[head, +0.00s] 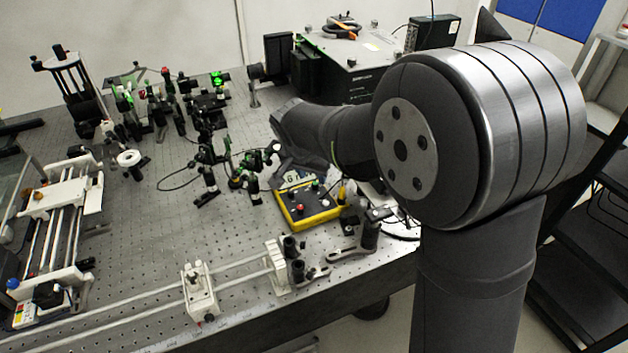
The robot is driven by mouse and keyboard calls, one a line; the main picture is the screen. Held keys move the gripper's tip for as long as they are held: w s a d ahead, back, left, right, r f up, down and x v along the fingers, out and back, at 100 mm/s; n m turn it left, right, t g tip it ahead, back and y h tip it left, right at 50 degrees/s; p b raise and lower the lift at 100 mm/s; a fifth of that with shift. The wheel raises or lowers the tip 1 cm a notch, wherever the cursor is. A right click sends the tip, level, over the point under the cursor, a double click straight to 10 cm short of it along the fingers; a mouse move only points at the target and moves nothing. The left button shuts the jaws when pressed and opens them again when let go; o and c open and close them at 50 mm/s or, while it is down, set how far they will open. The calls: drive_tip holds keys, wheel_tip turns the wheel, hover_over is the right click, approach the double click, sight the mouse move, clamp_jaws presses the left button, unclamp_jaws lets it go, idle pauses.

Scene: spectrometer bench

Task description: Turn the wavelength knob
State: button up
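I cannot make out for sure which part is the wavelength knob. A large black instrument box (340,78) with a light grey top stands at the back of the bench, partly hidden behind my arm. A yellow-edged control box (309,211) with a display and small red and green knobs or terminals sits in front of my arm's far end. My arm reaches from the right foreground over the bench. Its dark wrist end is above and behind the yellow box. My gripper's fingers cannot be made out, so its opening and anything in it are unclear.
A perforated optical bench (150,240) carries several posts and lens mounts at its centre. A rail carriage (200,292) stands near the front edge, and a rail frame (62,215) is at the left. A dark shelf rack (590,250) is at the right. The bench's front-middle is fairly clear.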

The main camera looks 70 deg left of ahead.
sight(315, 184)
drive_tip(key=shift+x, duration=2.1)
clamp_jaws()
